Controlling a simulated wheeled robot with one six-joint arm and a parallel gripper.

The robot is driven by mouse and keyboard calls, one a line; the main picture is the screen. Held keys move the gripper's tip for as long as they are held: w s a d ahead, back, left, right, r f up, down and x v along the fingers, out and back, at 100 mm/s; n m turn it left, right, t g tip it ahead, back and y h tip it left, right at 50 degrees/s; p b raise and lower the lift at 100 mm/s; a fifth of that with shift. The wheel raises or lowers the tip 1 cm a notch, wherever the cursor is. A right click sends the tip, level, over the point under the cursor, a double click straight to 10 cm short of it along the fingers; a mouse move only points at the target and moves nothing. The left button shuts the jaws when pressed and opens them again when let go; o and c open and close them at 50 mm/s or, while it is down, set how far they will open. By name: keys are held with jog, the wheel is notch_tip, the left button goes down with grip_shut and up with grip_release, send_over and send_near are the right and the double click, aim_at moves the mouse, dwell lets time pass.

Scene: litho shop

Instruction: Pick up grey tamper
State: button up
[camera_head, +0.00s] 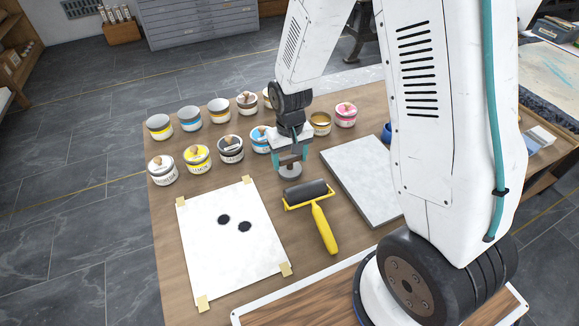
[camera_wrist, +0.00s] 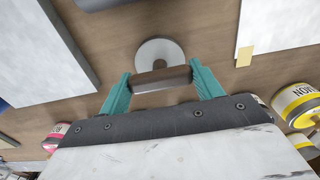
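The grey tamper has a round pale grey disc (camera_head: 290,171) and a dark brown bar-like handle. In the head view it is directly below my gripper (camera_head: 290,157), over the brown table between the cans and the roller. In the wrist view the handle (camera_wrist: 162,79) spans the gap between the teal fingers of my gripper (camera_wrist: 161,76). Both fingers appear to touch its ends, and the disc (camera_wrist: 159,54) shows beyond. I cannot tell whether the disc rests on the table or hangs just above it.
A yellow-handled roller (camera_head: 323,228) lies close in front. A grey slab (camera_head: 368,180) is to the right, and a taped white sheet (camera_head: 222,262) with two black spots is front left. Several ink cans, including a yellow one (camera_head: 197,159), stand behind and left. The table (camera_head: 165,215) has little free room.

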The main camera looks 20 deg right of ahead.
aim_at(290, 157)
jog(key=c, duration=0.3)
notch_tip(290, 157, up, 10)
jog(key=shift+r, duration=0.1)
dwell(0.3)
jog(key=o, duration=0.4)
dwell(1.0)
